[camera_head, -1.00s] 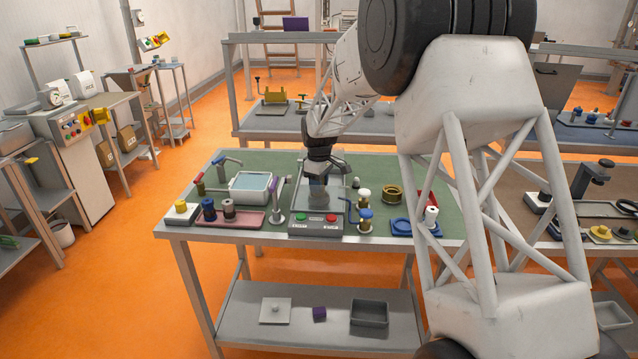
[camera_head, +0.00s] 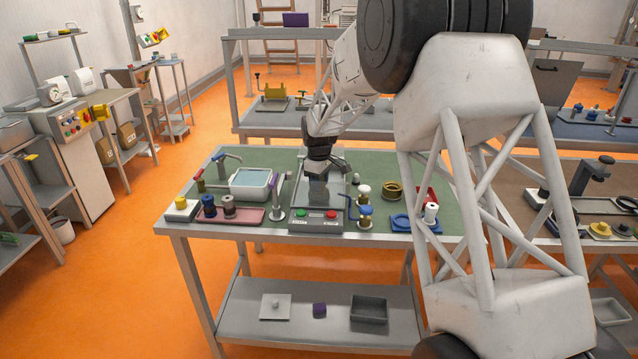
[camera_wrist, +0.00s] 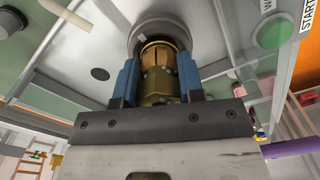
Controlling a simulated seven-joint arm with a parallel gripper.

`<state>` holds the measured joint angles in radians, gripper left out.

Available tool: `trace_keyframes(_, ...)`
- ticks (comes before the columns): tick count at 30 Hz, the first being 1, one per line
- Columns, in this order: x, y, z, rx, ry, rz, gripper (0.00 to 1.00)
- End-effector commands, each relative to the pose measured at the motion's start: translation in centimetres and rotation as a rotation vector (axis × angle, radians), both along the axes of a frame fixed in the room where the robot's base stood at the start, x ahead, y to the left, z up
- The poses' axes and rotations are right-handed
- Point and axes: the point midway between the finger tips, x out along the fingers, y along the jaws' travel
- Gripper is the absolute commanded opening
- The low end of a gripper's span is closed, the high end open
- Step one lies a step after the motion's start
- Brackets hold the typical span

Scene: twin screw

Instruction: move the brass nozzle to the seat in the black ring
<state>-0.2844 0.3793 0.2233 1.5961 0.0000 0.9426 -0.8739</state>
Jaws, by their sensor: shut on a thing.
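In the wrist view the brass nozzle (camera_wrist: 160,82) sits between the two blue fingers of my gripper (camera_wrist: 160,80), which are shut on it. A dark grey ring (camera_wrist: 160,20) arches around the nozzle's far end. I cannot tell whether the nozzle is inside the ring or only in line with it. In the head view my gripper (camera_head: 318,180) points down over the station with the green and red buttons. The nozzle and ring cannot be made out there.
The button panel (camera_head: 316,221) is at the table's front edge. A purple-topped post (camera_head: 276,200) and a blue-handled valve (camera_head: 364,215) stand close on either side. A pink tray (camera_head: 248,215), a water basin (camera_head: 250,183) and a brass ring-shaped part (camera_head: 392,191) are farther out.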

Motion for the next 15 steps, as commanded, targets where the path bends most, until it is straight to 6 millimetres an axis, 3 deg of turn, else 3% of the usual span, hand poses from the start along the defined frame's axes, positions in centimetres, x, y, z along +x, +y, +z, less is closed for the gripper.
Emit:
trace_keyframes(10,0.0,-0.01,0.02,0.0,0.0,0.0,0.07)
trace_keyframes(11,0.0,0.0,0.02,0.0,0.0,0.0,0.37)
trace_keyframes(15,-0.01,0.0,0.01,0.0,0.0,0.0,0.59)
